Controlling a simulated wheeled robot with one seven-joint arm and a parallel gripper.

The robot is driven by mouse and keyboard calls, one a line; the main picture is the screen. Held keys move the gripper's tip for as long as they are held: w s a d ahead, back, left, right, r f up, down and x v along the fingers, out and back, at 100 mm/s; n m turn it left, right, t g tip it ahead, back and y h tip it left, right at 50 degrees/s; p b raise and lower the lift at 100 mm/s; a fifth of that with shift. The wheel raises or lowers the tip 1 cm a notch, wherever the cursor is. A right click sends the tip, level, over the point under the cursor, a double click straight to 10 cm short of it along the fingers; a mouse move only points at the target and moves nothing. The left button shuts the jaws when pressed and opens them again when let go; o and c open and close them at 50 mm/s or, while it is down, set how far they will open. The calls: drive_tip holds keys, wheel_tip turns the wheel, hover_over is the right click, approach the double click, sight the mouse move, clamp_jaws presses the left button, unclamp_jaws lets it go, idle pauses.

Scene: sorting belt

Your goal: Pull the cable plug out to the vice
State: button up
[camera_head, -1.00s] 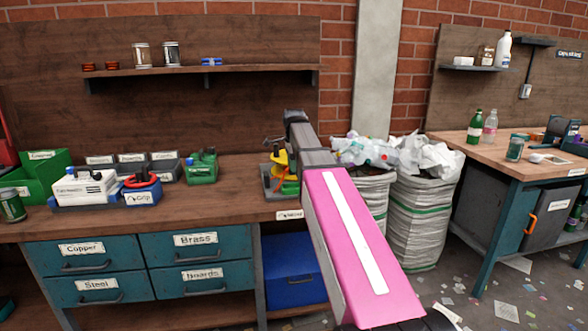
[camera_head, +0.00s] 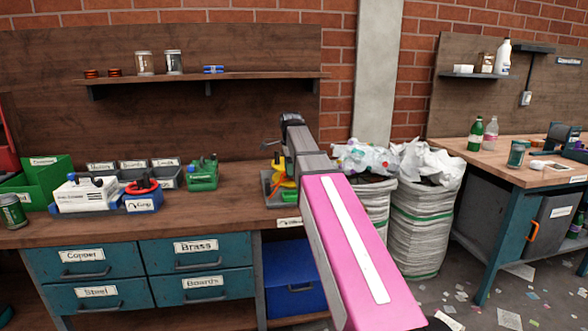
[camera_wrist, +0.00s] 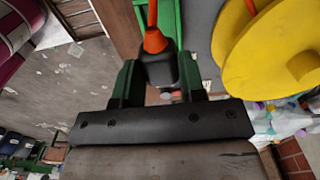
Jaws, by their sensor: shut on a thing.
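In the wrist view my gripper (camera_wrist: 159,84) is shut on a dark cable plug (camera_wrist: 158,68). An orange cable (camera_wrist: 152,36) runs from the plug toward the top of the picture. A large yellow reel-like thing (camera_wrist: 262,62) is to the right of the plug, apart from my fingers. In the head view part of the yellow thing (camera_head: 287,183) shows at the right end of the bench, beside my arm, which hides my fingers and the plug. I cannot clearly identify the vice in either view.
The wooden bench (camera_head: 228,212) holds a green device (camera_head: 202,175), a blue unit with a red ring (camera_head: 142,197) and a white box (camera_head: 86,195). Filled sacks (camera_head: 422,225) stand right of my arm. A shelf (camera_head: 240,76) hangs above.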

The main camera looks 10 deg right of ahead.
drive_tip(key=a, duration=1)
drive_tip(key=shift+a, duration=0.4)
idle(0.9)
drive_tip(key=shift+w, duration=0.1)
drive_tip(key=a, duration=1.2)
drive_tip(key=shift+a, duration=0.15)
idle(1.4)
